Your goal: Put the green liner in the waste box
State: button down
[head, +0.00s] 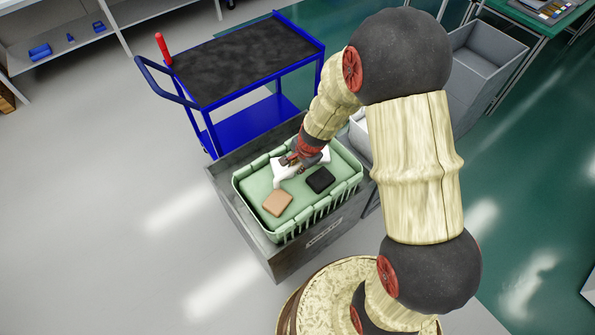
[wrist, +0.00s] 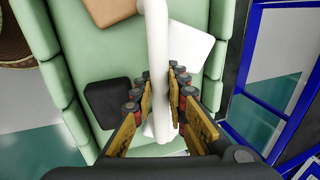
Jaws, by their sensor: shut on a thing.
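The green liner (head: 333,197), a pale green basket with slotted walls, sits at the top opening of a dark grey box (head: 290,259) with a label on its front. Its rim stands above the box's rim; how deep it sits is hidden. My gripper (head: 289,162) is over the liner's middle. In the wrist view my gripper (wrist: 161,76) is shut on a white bar (wrist: 157,35) that crosses above the liner floor (wrist: 82,45) and looks like its handle. A tan block (head: 277,203), a black block (head: 320,180) and a white flat piece (wrist: 187,50) lie in the liner.
A blue cart (head: 245,60) with a dark top stands just behind the box. A grey open bin (head: 485,60) stands at the upper right, partly behind my arm. Shelves (head: 60,45) are at the upper left. The floor on the left is clear.

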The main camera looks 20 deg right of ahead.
jog(key=shift+f+b, duration=0.35)
jog(key=shift+f, duration=0.6)
jog(key=shift+f, duration=0.15)
jog(key=c, duration=1.8)
grip_release()
jog(key=shift+o, duration=0.2)
